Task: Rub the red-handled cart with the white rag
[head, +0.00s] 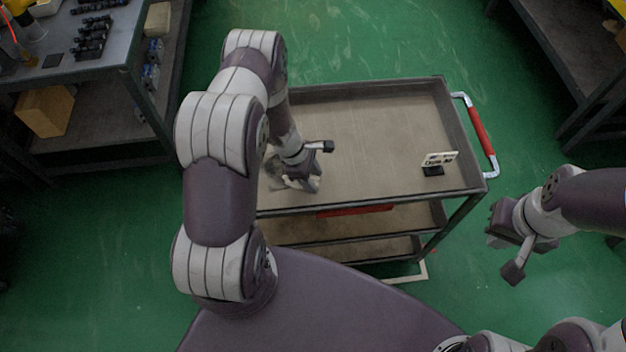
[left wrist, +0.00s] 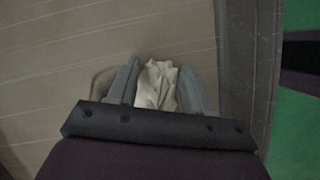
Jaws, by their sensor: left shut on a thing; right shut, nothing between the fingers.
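The cart (head: 370,130) has a flat beige top with a raised dark rim and a red handle (head: 481,131) at its right end. My left gripper (head: 298,184) is low over the near left part of the cart's top. In the left wrist view, the white rag (left wrist: 158,84) is crumpled between the two grey fingers, which are shut on it. In that view the rag is against or just above the cart's top (left wrist: 90,50), close to the rim; I cannot tell if it touches. My right gripper (head: 497,240) is shut and empty, right of the cart, below the handle.
A small sign on a black base (head: 433,170) stands at the cart top's near right corner. The cart has lower shelves (head: 340,228). A workbench (head: 80,60) with black parts stands at the left, another table (head: 570,50) at the upper right. Green floor (head: 340,35) is clear behind the cart.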

